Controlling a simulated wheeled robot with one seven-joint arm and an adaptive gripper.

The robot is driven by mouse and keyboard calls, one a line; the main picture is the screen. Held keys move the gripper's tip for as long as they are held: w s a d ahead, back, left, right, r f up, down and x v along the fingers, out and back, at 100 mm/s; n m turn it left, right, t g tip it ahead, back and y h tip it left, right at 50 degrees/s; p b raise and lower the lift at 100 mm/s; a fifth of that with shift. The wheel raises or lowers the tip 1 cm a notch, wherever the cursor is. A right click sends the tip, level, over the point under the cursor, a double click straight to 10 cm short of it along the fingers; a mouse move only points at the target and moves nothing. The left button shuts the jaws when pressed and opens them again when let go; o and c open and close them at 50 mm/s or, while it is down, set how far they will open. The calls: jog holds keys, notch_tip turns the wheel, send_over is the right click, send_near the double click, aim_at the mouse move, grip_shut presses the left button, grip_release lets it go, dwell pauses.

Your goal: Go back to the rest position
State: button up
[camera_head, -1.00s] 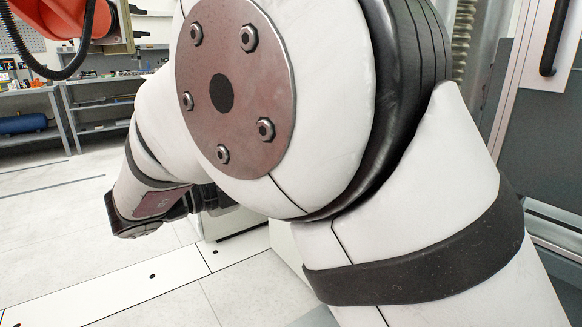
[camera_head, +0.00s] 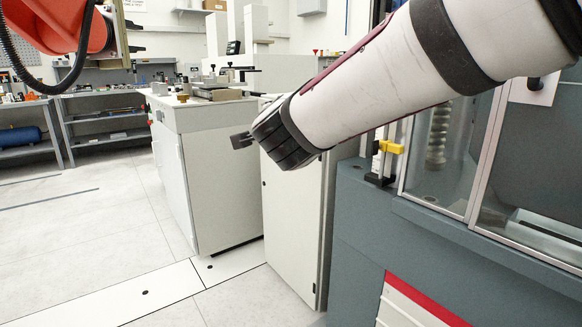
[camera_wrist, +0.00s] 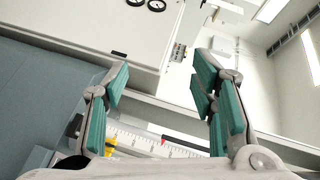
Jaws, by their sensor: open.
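In the wrist view my gripper (camera_wrist: 160,98) is open, its two green-padded fingers spread wide with nothing between them. Beyond the fingers that view shows a pale cabinet or wall surface and a bright room, tilted. In the head view my white arm reaches in from the upper right, in front of the testing machine (camera_head: 365,225). Only a small dark part of my gripper (camera_head: 242,140) shows at the arm's far end, in front of the white cabinets. The fingers are mostly hidden there.
A white bench cabinet (camera_head: 222,190) with fixtures on top stands at the centre, beside a narrower white cabinet (camera_head: 290,225). A yellow-topped part (camera_head: 390,147) sits on the testing machine's ledge. An orange robot arm (camera_head: 45,22) hangs at upper left. The floor at left is clear.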

jog(key=s+d+f+n+g, duration=0.5)
jog(key=s+d+f, duration=0.15)
jog(key=s, duration=0.85)
jog(key=s+d+f+n+g+h, duration=0.1)
jog(key=s+d+f+n+g, duration=0.45)
jog(key=s, duration=0.95)
jog(key=s+d+f+n+g, duration=0.3)
jog(key=s+d+f+g, duration=0.35)
jog(key=s, duration=0.85)
notch_tip(320, 180, up, 32)
jog(key=d+t+p, duration=0.2)
jog(key=t+p, duration=0.3)
jog(key=p, duration=2.5)
jog(key=shift+w+d+r+n, duration=0.15)
jog(key=shift+w+d+n, duration=0.2)
jog(key=shift+d, duration=0.05)
jog(key=shift+c, duration=0.6)
